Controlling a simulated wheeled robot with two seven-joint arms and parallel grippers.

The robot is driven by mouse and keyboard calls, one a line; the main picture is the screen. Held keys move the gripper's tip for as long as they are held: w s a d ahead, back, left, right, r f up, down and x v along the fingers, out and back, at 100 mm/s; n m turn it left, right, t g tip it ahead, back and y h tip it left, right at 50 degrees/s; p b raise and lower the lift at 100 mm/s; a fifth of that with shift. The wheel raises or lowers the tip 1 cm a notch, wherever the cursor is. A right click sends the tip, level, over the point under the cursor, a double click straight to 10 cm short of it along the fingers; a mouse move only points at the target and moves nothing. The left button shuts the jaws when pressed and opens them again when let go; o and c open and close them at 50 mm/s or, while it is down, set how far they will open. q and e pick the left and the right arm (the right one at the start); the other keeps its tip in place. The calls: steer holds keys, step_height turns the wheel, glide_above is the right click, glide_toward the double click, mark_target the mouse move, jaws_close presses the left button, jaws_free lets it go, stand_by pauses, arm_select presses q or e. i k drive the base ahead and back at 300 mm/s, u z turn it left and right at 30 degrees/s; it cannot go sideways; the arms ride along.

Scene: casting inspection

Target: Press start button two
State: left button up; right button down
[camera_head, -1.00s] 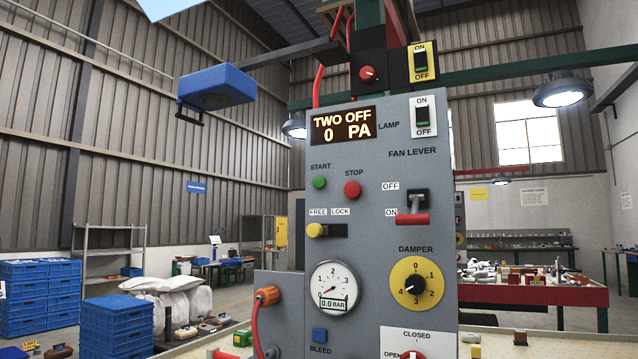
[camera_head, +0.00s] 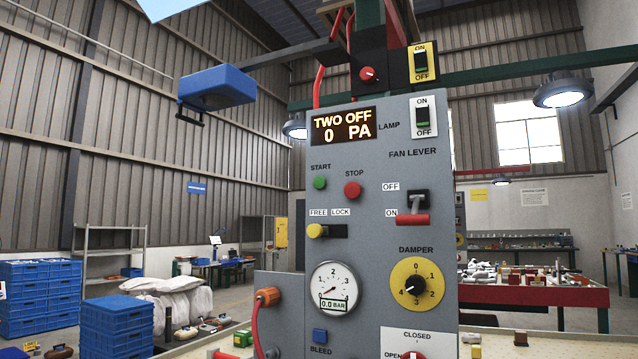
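The grey control panel (camera_head: 370,230) stands upright in the middle of the view. The green start button (camera_head: 320,183) sits at its upper left under the label START, and nothing covers it. The red stop button (camera_head: 353,190) is to its right. The display (camera_head: 343,126) above them reads "TWO OFF" and "0 PA". The fan lever (camera_head: 413,217) has its red handle down by ON. The yellow slider (camera_head: 316,231) is at the FREE end of its slot. Neither of my grippers is in view.
The panel also carries a yellow damper dial (camera_head: 417,284), a gauge (camera_head: 334,288) reading 0.0 bar, a blue bleed button (camera_head: 320,335) and a lamp switch (camera_head: 423,117). A red hose (camera_head: 255,325) hangs at its lower left. The space before the buttons looks clear.

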mark_target(320, 182)
steer(key=u, duration=0.55)
steer(key=i, duration=1)
steer(key=z, duration=0.45)
